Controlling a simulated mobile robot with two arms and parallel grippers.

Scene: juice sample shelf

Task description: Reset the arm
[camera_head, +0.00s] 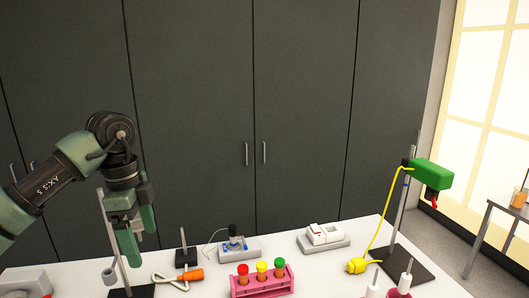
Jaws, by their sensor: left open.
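My left arm comes in from the left, and my left gripper (139,242) points down above the left part of the white table. It is open, and nothing shows between its fingers. It is in front of or beside a grey stand rod; the exact gap is hard to tell. My right gripper is not in view.
On the table (210,292) are a pink rack (262,288) with red, yellow and green tubes, an orange-handled tool (190,275), a small blue-and-grey device (238,248) and a white device (324,234). A stand holds a green block (432,174) at right. Dark cabinets (200,120) stand behind.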

